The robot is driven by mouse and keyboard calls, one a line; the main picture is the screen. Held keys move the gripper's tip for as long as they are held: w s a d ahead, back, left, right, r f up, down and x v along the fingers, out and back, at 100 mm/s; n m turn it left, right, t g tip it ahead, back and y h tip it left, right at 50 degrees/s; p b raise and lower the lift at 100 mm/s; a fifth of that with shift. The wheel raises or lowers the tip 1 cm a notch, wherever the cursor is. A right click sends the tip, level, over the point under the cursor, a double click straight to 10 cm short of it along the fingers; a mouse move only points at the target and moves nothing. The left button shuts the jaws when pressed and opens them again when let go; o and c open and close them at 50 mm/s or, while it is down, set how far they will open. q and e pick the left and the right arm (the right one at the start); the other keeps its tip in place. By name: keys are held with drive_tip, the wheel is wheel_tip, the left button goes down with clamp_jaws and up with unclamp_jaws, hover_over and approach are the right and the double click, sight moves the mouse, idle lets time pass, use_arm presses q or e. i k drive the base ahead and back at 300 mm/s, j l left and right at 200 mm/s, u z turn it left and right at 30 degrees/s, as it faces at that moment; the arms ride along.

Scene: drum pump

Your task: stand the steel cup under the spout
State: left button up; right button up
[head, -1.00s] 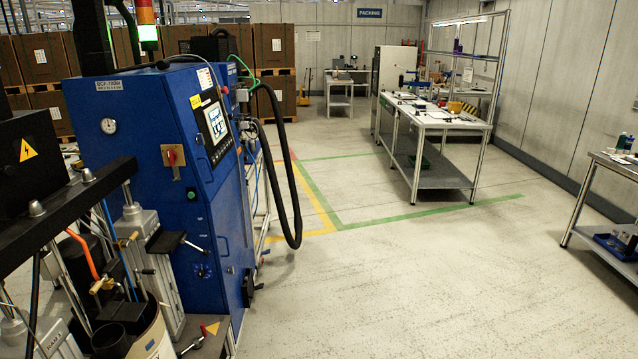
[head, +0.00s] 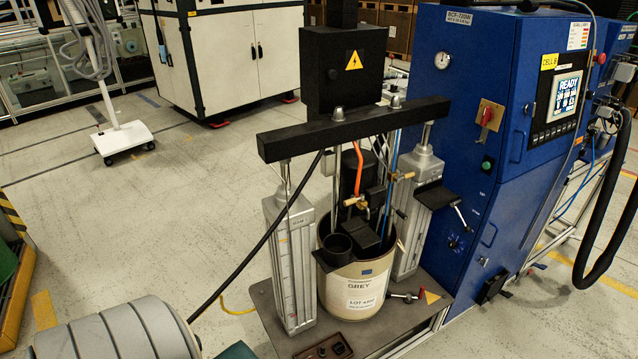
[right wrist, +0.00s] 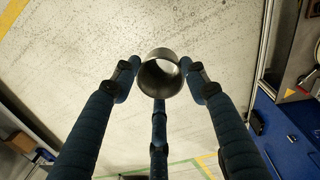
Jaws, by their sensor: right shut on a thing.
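The steel cup (right wrist: 149,80) is a small grey metal cylinder, seen in the right wrist view with its open end towards the camera. My right gripper (right wrist: 161,80) has its blue-sleeved fingers around the cup and is shut on it. The cup is above the floor, and neither it nor my right gripper shows in the head view. In the head view, the drum pump stands at centre with a cream drum (head: 352,287) labelled GREY. Brass fittings (head: 357,203) sit above the drum by an orange hose. I cannot tell which part is the spout. My left gripper is not in view.
A black crossbeam (head: 350,130) on two grey columns spans above the drum. A blue cabinet (head: 480,130) stands right of it. A black hose (head: 250,232) hangs at the left. A brown tray (head: 322,347) is in front. Open floor lies to the left.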

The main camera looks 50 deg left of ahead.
sight(366, 237)
drive_tip(key=i+l+u, duration=0.1)
drive_tip(key=u, duration=0.35)
drive_tip(key=i+l+u, duration=0.1)
drive_tip(key=u, duration=0.4)
drive_tip(key=i+l+u, duration=0.15)
drive_tip(key=u, duration=0.3)
drive_tip(key=i+l+u, duration=0.1)
drive_tip(key=l+u, duration=0.15)
drive_tip(key=u, duration=0.2)
drive_tip(key=l+u, duration=0.25)
drive_tip(key=u, duration=0.2)
drive_tip(key=i+l+u, duration=0.1)
drive_tip(key=l+u, duration=0.55)
